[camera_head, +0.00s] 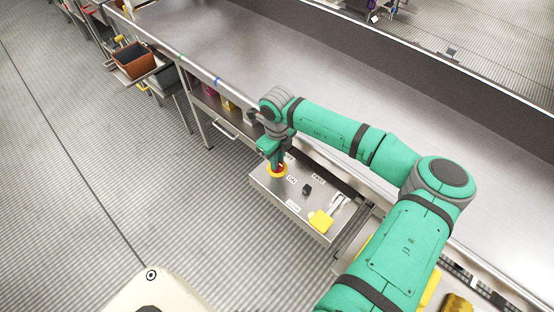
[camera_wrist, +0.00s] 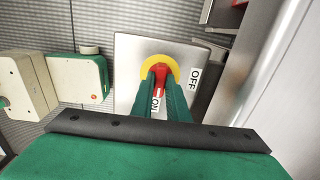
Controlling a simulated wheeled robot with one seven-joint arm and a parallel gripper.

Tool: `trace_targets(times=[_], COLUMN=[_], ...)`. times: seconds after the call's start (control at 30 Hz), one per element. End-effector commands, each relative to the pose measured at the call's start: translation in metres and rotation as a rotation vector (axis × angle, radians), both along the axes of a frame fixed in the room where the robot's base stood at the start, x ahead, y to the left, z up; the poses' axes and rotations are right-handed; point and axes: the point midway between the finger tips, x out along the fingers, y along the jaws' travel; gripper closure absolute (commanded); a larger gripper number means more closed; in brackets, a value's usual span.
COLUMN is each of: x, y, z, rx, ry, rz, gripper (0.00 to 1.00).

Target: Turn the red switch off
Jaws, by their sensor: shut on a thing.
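The red switch (camera_wrist: 160,74) sits on a yellow round plate (camera_wrist: 160,58) on top of a metal control box (camera_wrist: 128,70). It also shows as a small red spot in the head view (camera_head: 282,168). My gripper (camera_wrist: 161,86) is above the box, with its two green fingers shut on the red switch, one on each side. In the wrist view, the ON label (camera_wrist: 155,104) lies below the switch, partly between the fingers, and the OFF label (camera_wrist: 194,77) lies to its right. The visible red part points down the picture towards ON. The fingers hide part of the handle.
The box (camera_head: 263,185) also bears a black knob (camera_head: 307,189) near a FAST label (camera_head: 318,177) and a yellow piece (camera_head: 320,220). A long metal trough (camera_head: 230,55) runs behind it.

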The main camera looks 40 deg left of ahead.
Motion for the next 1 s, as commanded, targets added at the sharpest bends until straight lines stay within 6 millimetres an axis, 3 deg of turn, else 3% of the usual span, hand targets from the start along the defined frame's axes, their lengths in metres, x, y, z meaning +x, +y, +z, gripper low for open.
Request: trace_targets(times=[0.37, 1.0], x=[0.0005, 0.0006], y=[-0.0010, -0.0011], z=[0.0008, 0.0007], rx=[-0.004, -0.005], ry=[-0.002, -0.001], rz=[0.216, 0.822], gripper=[1.00, 1.00])
